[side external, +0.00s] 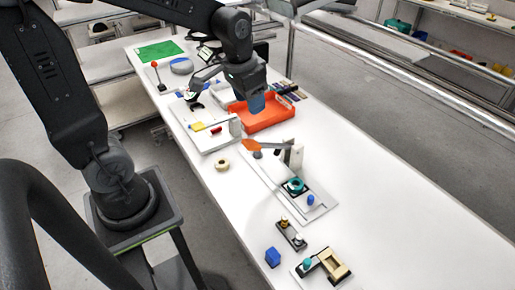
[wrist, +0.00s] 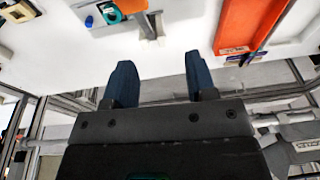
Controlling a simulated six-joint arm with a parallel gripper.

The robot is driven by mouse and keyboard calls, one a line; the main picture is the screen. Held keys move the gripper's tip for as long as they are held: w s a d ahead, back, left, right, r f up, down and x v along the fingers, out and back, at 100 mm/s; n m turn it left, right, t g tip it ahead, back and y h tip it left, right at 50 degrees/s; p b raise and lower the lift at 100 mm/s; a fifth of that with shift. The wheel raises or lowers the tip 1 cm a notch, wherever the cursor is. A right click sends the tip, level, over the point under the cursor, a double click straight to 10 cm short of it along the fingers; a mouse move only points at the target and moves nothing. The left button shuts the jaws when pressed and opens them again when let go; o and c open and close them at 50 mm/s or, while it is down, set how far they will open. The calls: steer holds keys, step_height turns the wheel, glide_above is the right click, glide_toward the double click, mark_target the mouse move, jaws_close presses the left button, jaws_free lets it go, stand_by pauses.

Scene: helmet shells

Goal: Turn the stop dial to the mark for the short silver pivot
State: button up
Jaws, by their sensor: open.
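A teal round part with a dark centre (side external: 295,186), which may be the stop dial, sits on the long white fixture (side external: 262,183) in the side view. Its marks are too small to read. A teal round part (wrist: 110,13) also shows at the top of the wrist view. A small dark holder (side external: 291,236) carries small pins; I cannot tell whether one is the short silver pivot. My gripper (side external: 257,104) is above the orange tray, well apart from the teal part. In the wrist view its two blue fingers (wrist: 160,80) are apart with nothing between them.
The orange tray (side external: 264,118) lies under my gripper. An upright post with an orange-tipped lever (side external: 270,146) stands between the tray and the teal part. The table's right side is clear.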

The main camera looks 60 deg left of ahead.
steer(key=w+a+f+g, duration=0.2)
steer(key=w+a+f, duration=0.4)
steer(key=f, duration=0.4)
step_height(320, 180, down, 14)
steer(key=shift+r, duration=0.2)
steer(key=shift+c, duration=0.2)
steer(key=c, duration=0.9)
